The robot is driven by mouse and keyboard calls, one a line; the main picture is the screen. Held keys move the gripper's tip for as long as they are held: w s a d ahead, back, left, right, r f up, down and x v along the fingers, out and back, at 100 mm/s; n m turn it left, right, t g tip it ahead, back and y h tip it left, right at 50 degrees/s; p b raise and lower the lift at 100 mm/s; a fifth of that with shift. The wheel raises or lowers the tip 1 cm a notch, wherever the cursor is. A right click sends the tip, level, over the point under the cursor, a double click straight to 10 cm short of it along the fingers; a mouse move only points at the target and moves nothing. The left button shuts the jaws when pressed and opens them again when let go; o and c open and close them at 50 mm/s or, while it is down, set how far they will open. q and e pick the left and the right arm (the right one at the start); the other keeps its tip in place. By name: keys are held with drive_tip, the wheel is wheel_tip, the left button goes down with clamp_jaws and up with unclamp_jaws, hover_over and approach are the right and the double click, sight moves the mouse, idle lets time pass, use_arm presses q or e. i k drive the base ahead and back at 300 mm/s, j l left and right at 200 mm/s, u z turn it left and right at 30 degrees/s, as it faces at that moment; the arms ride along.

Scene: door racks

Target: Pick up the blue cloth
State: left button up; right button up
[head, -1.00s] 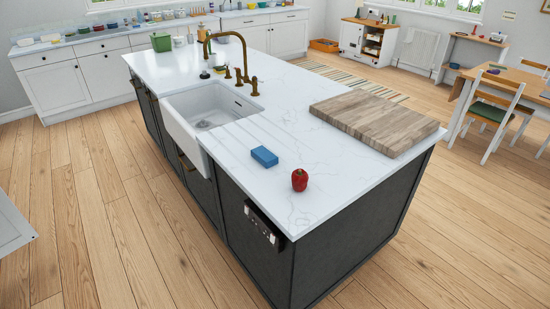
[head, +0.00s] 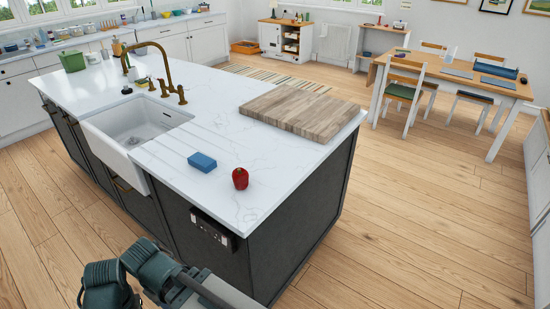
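A small blue block-shaped item (head: 202,162), which looks like a folded cloth or sponge, lies on the white island countertop (head: 170,176) in the head view. It sits to the right of the white sink (head: 135,122) and left of a red pepper (head: 240,178). Part of one of my arms shows at the bottom of the view, in front of the island and well below the blue item. No gripper fingertips show. Nothing touches the blue item.
A wooden chopping board (head: 302,111) lies at the island's right end. A brass tap (head: 150,62) stands behind the sink. The island's dark front corner is close ahead. Wooden floor (head: 415,225) is open to the right, before a dining table (head: 455,75) with chairs.

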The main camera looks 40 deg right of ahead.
sight(204, 163)
drive_tip(key=z, duration=0.8)
